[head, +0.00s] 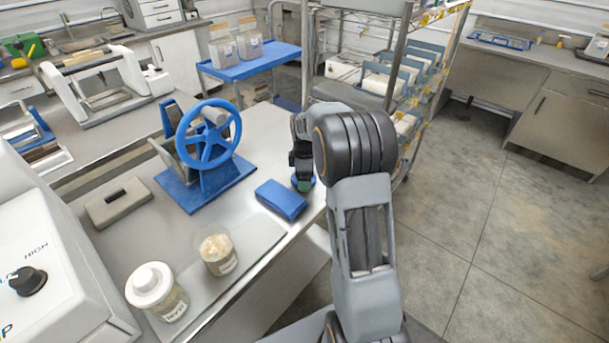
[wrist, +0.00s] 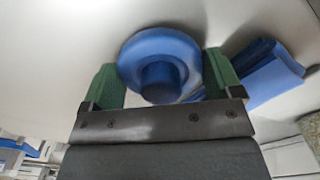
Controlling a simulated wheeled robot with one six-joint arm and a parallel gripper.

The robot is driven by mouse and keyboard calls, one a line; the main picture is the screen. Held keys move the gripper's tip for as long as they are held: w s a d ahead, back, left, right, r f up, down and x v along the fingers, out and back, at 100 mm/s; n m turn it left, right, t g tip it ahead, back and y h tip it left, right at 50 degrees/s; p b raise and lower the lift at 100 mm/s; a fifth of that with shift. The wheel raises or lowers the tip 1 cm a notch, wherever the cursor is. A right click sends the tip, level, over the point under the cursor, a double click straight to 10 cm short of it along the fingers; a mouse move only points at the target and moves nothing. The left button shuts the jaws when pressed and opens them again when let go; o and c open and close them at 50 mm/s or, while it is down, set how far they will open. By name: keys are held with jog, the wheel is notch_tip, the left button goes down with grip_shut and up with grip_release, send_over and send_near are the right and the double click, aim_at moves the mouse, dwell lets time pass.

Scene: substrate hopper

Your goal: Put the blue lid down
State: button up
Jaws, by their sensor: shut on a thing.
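The blue lid (wrist: 160,62) is a round disc with a raised knob. In the wrist view it sits between the two green fingertips of my gripper (wrist: 165,85), which is shut on it. The arm and fingers mostly hide the lid there; only a bit of blue shows. I cannot tell whether the lid touches the tabletop.
A blue handwheel device (head: 208,140) stands left of my gripper. An open jar with pale contents (head: 216,253) and a white-capped jar (head: 156,290) stand at the front. A grey block (head: 118,203) lies farther left. Bare table shows behind the cloth.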

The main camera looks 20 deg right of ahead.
jog(key=shift+f, duration=0.15)
jog(key=o, duration=0.7)
notch_tip(320, 180, up, 12)
jog(key=s+a+m+t, duration=0.1)
jog(key=s+a+m, duration=0.4)
jog(key=s, duration=0.6)
jog(key=s+a+f+m+t, duration=0.1)
jog(key=s+a+m+t, duration=0.1)
jog(key=s+a+m, duration=0.4)
jog(key=s+m, duration=0.1)
jog(key=s, duration=0.4)
jog(key=shift+f+m, duration=0.25)
jog(key=shift+m, duration=0.05)
